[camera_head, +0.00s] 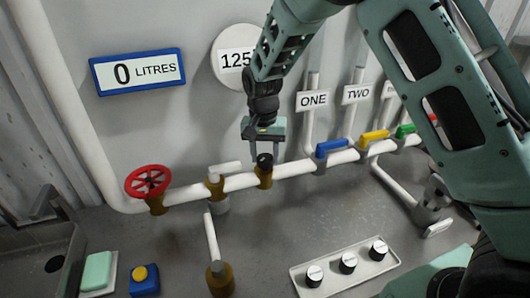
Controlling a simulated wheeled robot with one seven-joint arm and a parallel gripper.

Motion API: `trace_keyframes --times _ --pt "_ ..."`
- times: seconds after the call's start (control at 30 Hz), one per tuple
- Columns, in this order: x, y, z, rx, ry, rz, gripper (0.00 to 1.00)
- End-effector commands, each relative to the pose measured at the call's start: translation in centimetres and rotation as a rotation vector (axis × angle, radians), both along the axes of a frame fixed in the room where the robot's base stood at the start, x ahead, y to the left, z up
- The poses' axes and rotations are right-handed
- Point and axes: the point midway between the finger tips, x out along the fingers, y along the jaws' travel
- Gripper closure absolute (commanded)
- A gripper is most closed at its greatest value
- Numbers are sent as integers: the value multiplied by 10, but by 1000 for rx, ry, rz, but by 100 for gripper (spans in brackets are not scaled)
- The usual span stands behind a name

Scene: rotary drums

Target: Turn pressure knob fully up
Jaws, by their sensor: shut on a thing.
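A black knob (264,160) sits on top of a brass fitting (264,180) in the white pipe, at the middle of the head view; I take it as the pressure knob. My gripper (264,150) comes down from above and is shut on this knob. The gripper's fingers hide part of the knob, so its turn angle cannot be read. A round white dial (226,62) on the wall behind shows "125", with its right side hidden by my arm.
The white pipe (335,158) also carries a red handwheel (148,181), a white-handled valve (215,183), and blue (331,148), yellow (374,137) and green (405,130) handles. A "0 LITRES" display (137,72) hangs left. A panel with three knobs (348,263) lies in front.

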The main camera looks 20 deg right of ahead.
Motion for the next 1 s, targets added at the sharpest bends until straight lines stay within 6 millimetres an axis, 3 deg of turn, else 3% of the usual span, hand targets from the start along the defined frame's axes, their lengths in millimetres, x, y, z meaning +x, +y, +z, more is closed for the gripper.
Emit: trace_keyframes --times 0.3,0.87,0.9,0.97,1.0 --pt "1 0 0 0 -2 -129 80" --pt "1 0 0 0 -3 -158 80" --pt "1 0 0 0 -3 -157 52" --pt "1 0 0 0 -2 -157 36" --pt "1 0 0 0 -2 -157 36"
